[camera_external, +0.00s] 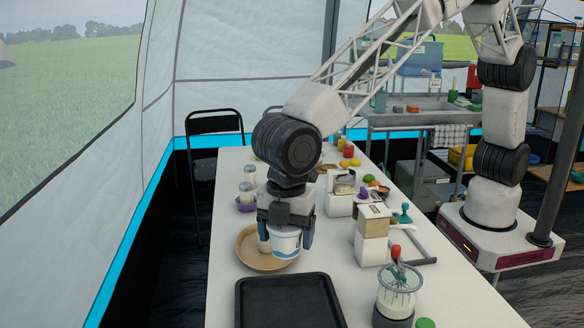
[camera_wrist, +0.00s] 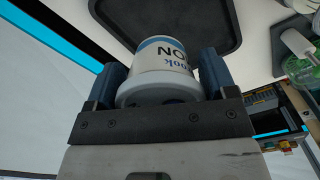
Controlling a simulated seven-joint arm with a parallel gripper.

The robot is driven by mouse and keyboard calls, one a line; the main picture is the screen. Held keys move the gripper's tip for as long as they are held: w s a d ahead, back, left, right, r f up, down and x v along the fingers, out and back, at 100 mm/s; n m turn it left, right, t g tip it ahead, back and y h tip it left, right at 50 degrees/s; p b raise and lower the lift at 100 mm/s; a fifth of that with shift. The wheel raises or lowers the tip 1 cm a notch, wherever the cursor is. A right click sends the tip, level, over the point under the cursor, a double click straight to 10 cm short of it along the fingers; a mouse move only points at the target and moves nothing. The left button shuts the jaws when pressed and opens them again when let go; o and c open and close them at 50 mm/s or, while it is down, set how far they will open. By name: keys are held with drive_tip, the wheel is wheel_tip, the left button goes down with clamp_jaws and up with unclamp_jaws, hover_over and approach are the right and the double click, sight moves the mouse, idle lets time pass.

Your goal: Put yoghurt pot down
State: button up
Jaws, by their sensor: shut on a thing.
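The yoghurt pot (camera_external: 286,242) is white with a blue band. My gripper (camera_external: 286,236) is shut on it and holds it over or beside the right part of a round tan tray (camera_external: 247,256) on the white table. I cannot tell whether the pot touches the tray or the table. In the wrist view the pot (camera_wrist: 160,65) sits between the two blue fingers of my gripper (camera_wrist: 158,80), with dark lettering on its side. Another pale container (camera_external: 264,240) shows partly behind the gripper's left side.
A black tray (camera_external: 290,300) lies empty at the table's near end; it also shows in the wrist view (camera_wrist: 222,35). A blender (camera_external: 397,290) stands right of it. Boxed appliances (camera_external: 373,235) stand right of the pot. White-topped jars (camera_external: 247,185) stand behind left. Bare white table (camera_external: 335,262) lies between.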

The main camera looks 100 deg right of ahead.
hover_over(288, 306)
drive_tip(key=shift+f, duration=2.15)
drive_tip(key=shift+f, duration=0.1)
drive_tip(key=shift+f, duration=3)
drive_tip(key=shift+f, duration=1.9)
drive_tip(key=shift+f, duration=0.15)
drive_tip(key=o, duration=0.9)
